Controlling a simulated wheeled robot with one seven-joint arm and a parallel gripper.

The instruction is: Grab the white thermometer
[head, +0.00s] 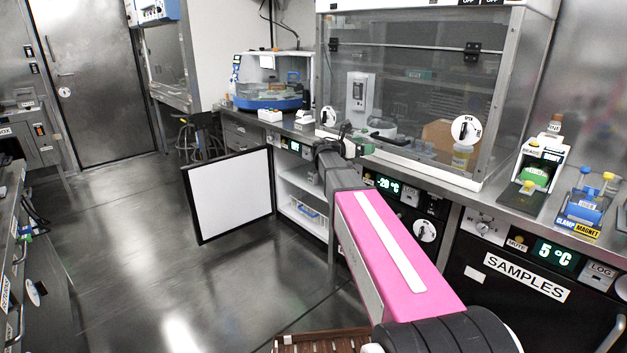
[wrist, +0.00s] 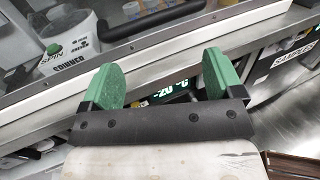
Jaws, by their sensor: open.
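I cannot pick out a white thermometer for certain. A white upright device with a small dark display (head: 360,96) shows behind the glass of the hood, and small white items (head: 270,115) sit on the counter to its left; I cannot tell if any is the thermometer. My gripper (head: 357,143) is in front of the hood's lower edge, near the counter front. In the wrist view my gripper (wrist: 160,80) has its two green fingers wide apart with nothing between them.
The glass-fronted hood (head: 405,85) stands close beyond my gripper. A cabinet door (head: 230,192) hangs open below the counter, to the left. A white-and-green device (head: 537,165) and a blue rack (head: 585,208) stand on the counter at right. The floor at left is clear.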

